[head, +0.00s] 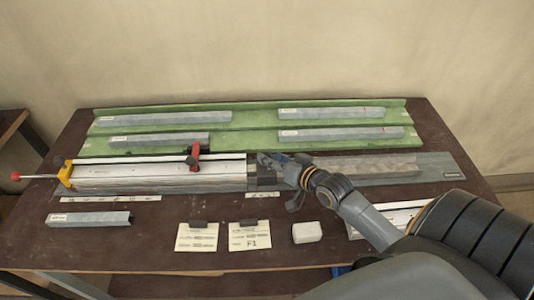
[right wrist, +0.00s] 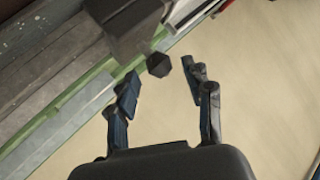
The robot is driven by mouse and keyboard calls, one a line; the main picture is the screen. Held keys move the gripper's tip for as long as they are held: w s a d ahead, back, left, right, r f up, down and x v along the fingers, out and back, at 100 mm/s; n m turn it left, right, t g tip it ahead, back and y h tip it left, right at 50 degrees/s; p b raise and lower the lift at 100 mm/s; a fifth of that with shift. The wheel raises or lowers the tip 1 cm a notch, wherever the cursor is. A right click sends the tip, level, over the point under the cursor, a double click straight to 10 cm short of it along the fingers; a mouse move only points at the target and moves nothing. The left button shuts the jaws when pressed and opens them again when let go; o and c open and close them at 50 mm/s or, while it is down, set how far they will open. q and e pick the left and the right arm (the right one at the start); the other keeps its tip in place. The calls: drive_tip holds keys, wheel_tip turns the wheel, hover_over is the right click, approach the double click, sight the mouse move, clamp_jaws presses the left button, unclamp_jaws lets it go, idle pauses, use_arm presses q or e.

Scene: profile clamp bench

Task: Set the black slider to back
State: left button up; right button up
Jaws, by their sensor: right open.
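The black slider (head: 264,181) is a dark block on the long grey rail (head: 400,168), near the middle of the bench. It also shows in the right wrist view at the top (right wrist: 125,28), with a small black six-sided knob (right wrist: 158,65) near it. My right gripper (head: 272,160) is at the slider and covers part of it. In the right wrist view its fingers (right wrist: 162,78) are spread, with the knob between the fingertips and a gap on each side. My left gripper is in neither view.
A red clamp (head: 194,158) stands on the rail left of the slider, and a yellow end block (head: 65,174) with a red-knobbed rod is at the far left. Grey profiles lie on a green rack (head: 250,143) behind. Cards (head: 250,236) and a white block (head: 307,232) lie in front.

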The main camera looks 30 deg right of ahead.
sight(253, 165)
drive_tip(key=shift+w+f, duration=0.15)
drive_tip(key=shift+w, duration=0.5)
drive_tip(key=shift+w+a+f, duration=0.1)
drive_tip(key=shift+w+f, duration=0.1)
drive_tip(key=shift+w, duration=0.15)
drive_tip(key=shift+w+f, duration=0.1)
drive_tip(key=shift+w, duration=0.3)
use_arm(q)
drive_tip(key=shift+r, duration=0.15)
use_arm(e)
clamp_jaws()
